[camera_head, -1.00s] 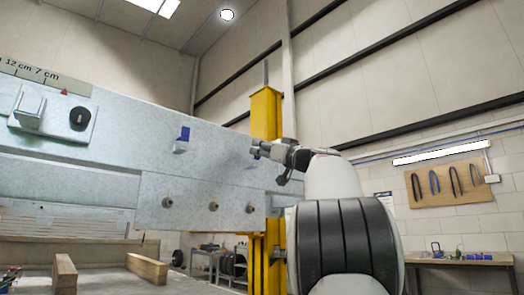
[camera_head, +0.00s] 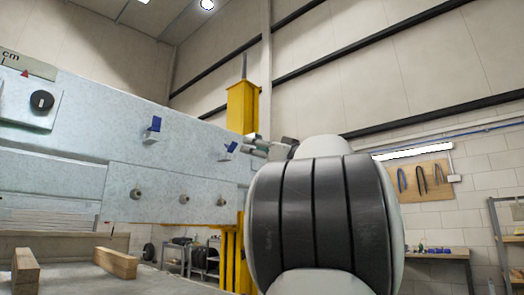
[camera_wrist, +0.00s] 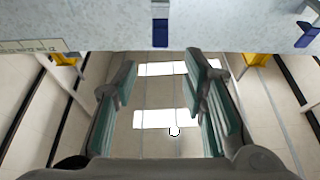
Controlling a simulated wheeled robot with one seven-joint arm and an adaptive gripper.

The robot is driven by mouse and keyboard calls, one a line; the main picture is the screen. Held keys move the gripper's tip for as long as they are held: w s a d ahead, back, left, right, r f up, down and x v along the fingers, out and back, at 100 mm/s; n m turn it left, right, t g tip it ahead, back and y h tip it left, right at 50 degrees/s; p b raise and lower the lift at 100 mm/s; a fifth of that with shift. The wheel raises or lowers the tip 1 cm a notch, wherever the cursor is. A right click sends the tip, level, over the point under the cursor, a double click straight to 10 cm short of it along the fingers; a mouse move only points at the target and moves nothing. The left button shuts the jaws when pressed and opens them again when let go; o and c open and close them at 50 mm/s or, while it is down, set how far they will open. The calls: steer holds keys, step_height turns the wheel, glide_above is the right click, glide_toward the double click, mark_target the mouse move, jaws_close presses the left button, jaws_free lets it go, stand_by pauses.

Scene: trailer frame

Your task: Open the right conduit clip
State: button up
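Two blue conduit clips stand on the pale metal beam (camera_head: 90,120) in the head view. The left clip (camera_head: 154,125) is clear to see. The right clip (camera_head: 230,148) is smaller and farther along the beam. My gripper (camera_head: 256,146) is just right of the right clip in that picture, mostly hidden behind my arm. In the wrist view my gripper (camera_wrist: 165,95) is open and empty, its fingers wide apart. A blue clip (camera_wrist: 160,33) is beyond the fingers at top centre, apart from them. Another blue clip (camera_wrist: 307,36) is at the right edge. I cannot tell for sure which is which.
A black knob (camera_head: 42,101) sits on the beam at left. Several round fittings, one at the middle (camera_head: 184,198), project from the lower plate. A yellow post (camera_head: 243,105) stands behind the beam. Wooden blocks (camera_head: 115,262) lie below. A workbench (camera_head: 437,254) is at right.

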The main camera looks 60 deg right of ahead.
steer(key=shift+v, duration=1.2)
